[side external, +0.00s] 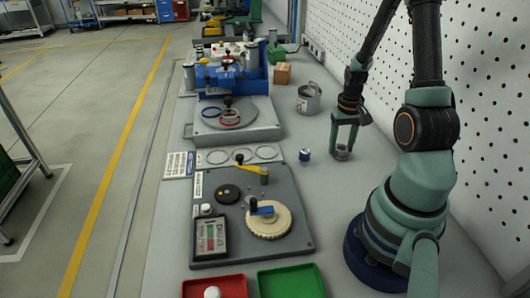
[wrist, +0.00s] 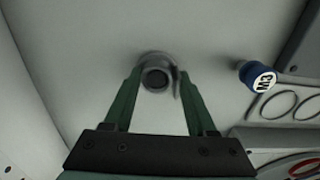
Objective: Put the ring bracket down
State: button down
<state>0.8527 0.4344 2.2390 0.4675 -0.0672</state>
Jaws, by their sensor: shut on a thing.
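The ring bracket (wrist: 144,60) is a small grey metal ring with a dark round opening and a side tab. It sits between the green fingers of my gripper (wrist: 157,88) in the wrist view, which are shut on it. In the side view my gripper (side external: 343,150) points down at the right of the bench, with the ring bracket (side external: 341,155) at its fingertips, at or just above the pale bench top (side external: 335,205). I cannot tell whether the bracket touches the surface.
A small blue-and-white cylinder (side external: 305,156) stands left of my gripper; it also shows in the wrist view (wrist: 257,76). A grey pot (side external: 309,99) and a cardboard box (side external: 282,74) stand behind. A grey fixture board (side external: 290,218) lies front left. Bare bench surrounds the bracket.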

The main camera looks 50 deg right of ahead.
aim_at(340, 149)
jog(key=shift+f, duration=0.15)
jog(key=shift+c, duration=1)
grip_release()
notch_tip(340, 149, up, 12)
jog(key=w+a+r+n+t, duration=0.2)
jog(key=a+r, duration=0.4)
jog(key=a, duration=0.6)
jog(key=w+a+r+n+t, duration=0.3)
jog(key=w+a+r+n, duration=0.2)
jog(key=a, duration=0.7)
jog(key=shift+a+r+n+t, duration=0.3)
jog(key=shift+a+r+n, duration=0.1)
jog(key=shift+n, duration=0.6)
